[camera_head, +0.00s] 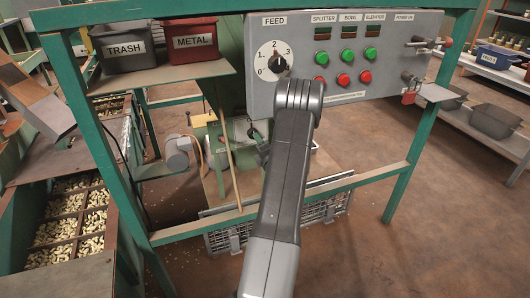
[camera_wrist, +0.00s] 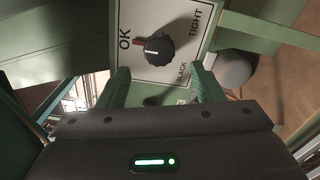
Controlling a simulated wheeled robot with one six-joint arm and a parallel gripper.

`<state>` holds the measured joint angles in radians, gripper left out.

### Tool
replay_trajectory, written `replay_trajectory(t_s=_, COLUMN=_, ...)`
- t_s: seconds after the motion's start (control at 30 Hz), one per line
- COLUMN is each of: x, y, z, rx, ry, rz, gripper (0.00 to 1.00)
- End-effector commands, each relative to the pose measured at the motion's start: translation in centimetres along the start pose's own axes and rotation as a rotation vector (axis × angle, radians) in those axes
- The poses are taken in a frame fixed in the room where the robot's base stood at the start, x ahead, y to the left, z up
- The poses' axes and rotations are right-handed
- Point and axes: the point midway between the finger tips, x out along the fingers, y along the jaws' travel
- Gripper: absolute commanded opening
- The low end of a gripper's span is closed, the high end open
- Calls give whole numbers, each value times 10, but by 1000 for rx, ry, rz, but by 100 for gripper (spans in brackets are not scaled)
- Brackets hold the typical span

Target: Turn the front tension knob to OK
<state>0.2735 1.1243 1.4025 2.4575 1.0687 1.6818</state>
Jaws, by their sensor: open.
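The tension knob (camera_wrist: 158,51) is black and round, on a white plate (camera_wrist: 178,20) marked OK, TIGHT and SLACK. Its pale pointer line lies toward the picture's left, the side of the OK mark; a small red mark is beside the knob there. I cannot tell exactly whether the pointer meets OK. My gripper (camera_wrist: 160,69) is open, its two green fingers apart below the knob in the wrist view, with nothing seen between them but the plate. Whether they reach the knob's depth is unclear. In the head view my arm hides the knob and most of the gripper.
A grey control panel (camera_head: 347,84) with a FEED dial (camera_head: 272,61) and buttons hangs on the green frame (camera_head: 95,130). A green machine (camera_head: 218,140) stands below, near a grey crate (camera_head: 226,240). TRASH (camera_head: 124,50) and METAL (camera_head: 192,43) bins sit left.

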Motion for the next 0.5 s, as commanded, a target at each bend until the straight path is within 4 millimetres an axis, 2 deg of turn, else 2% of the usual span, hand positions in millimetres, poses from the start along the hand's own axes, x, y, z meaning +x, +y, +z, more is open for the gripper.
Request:
replay_trajectory(t_s=0.03, x=-13, y=2, z=1, rx=3, ry=-2, rz=-2, gripper=60)
replay_trajectory(t_s=0.2, x=-45, y=1, z=1, rx=3, ry=-3, rz=-2, gripper=60)
replay_trajectory(t_s=0.33, x=-59, y=0, z=1, rx=1, ry=-1, rz=-1, gripper=60)
replay_trajectory(t_s=0.5, x=-66, y=0, z=0, rx=1, ry=0, rz=1, gripper=60)
